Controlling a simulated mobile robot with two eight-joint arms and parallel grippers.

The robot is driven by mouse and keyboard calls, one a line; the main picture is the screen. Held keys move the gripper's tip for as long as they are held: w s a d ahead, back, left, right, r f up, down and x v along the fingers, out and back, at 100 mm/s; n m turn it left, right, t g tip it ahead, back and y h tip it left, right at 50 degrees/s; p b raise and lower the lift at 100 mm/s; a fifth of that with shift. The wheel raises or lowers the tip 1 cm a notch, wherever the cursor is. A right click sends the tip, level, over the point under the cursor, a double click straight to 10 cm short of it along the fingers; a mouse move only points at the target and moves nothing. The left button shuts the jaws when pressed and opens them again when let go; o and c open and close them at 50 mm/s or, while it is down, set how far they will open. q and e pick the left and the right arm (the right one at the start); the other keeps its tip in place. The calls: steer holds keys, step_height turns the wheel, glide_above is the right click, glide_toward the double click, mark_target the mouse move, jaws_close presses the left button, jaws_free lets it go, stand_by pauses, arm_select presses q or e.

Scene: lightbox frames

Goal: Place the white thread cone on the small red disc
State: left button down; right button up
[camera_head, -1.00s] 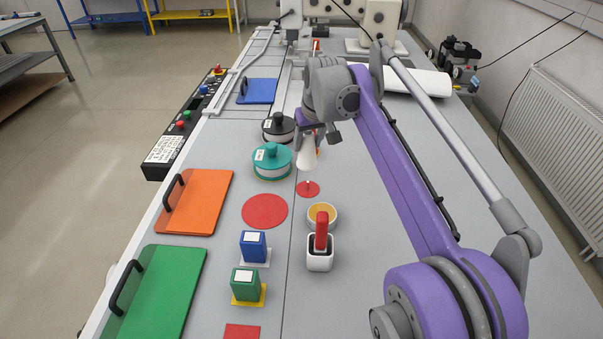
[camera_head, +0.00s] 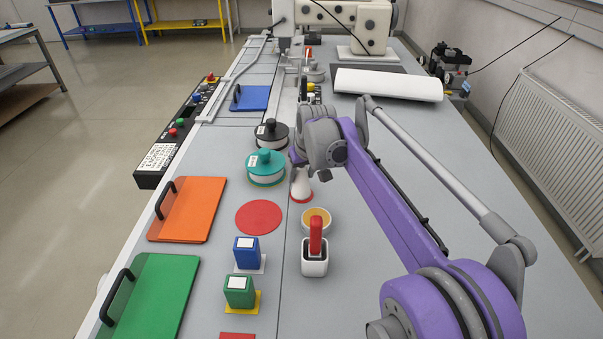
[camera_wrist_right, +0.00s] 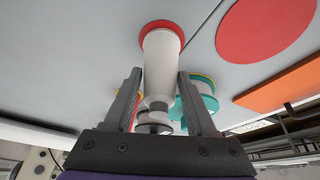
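The white thread cone (camera_head: 301,186) stands upright at the small red disc (camera_head: 301,198), wide end down. In the right wrist view the cone (camera_wrist_right: 161,55) covers most of the disc (camera_wrist_right: 161,25), whose red edge shows around its base. I cannot tell whether its base fully touches the disc. My right gripper (camera_head: 299,166) is above the disc, with one finger on each side of the cone. In the wrist view its fingertips (camera_wrist_right: 160,73) lie against the cone's sides, so it appears shut on it. My left gripper is not in view.
A teal-lidded round container (camera_head: 265,167) stands close to the left, with a black-lidded one (camera_head: 271,134) behind. A yellow-filled cup (camera_head: 316,221) and a white holder with a red handle (camera_head: 315,262) stand in front. A large red disc (camera_head: 258,217) lies front-left.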

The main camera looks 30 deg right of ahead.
steer(key=o, duration=0.4)
steer(key=p+v, duration=0.1)
steer(key=v, duration=1.1)
steer(key=shift+r, duration=0.1)
